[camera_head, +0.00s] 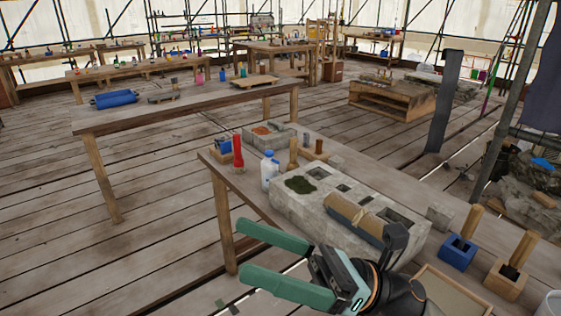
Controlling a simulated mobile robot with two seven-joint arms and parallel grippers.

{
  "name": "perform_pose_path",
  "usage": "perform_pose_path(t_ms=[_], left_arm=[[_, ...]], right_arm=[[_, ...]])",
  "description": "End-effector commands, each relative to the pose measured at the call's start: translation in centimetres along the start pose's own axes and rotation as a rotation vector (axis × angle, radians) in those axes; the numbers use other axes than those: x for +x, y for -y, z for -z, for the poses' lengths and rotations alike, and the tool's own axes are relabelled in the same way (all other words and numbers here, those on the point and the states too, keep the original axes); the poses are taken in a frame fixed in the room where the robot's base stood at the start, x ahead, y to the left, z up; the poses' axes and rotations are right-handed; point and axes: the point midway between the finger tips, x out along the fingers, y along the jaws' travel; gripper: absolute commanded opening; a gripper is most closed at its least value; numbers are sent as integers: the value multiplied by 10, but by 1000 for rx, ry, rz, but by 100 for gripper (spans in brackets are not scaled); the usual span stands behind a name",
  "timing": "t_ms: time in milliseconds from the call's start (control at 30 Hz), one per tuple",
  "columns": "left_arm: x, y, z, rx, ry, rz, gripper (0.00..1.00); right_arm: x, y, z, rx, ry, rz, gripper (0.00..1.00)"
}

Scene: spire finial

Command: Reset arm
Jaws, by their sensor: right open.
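My right gripper (255,260) shows at the bottom middle, with two long green fingers pointing left. The fingers are wide apart with nothing between them. It is in front of the near workbench (255,207), at the near left side of the grey stone block (285,208). The block has several square recesses in its top, one with dark green matter in it. My left gripper is not in the view.
A blue block (458,251) and a wooden block (506,281), each with an upright wooden handle, stand at the bench's right. A red cylinder (238,151) and a bottle (268,170) stand at its far left end. Open plank floor (130,255) lies left.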

Motion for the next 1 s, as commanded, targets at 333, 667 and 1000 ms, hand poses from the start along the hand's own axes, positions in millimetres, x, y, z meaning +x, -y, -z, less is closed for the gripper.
perform_pose_path(t_ms=[333, 667, 1000], left_arm=[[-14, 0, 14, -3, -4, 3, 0], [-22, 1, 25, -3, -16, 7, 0], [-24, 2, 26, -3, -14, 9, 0]], right_arm=[[-158, 124, 50, 1126, 815, 606, 100], [-329, 87, 218, 1815, 1702, 976, 100], [-384, 16, 301, -1968, -2180, -1088, 100]])
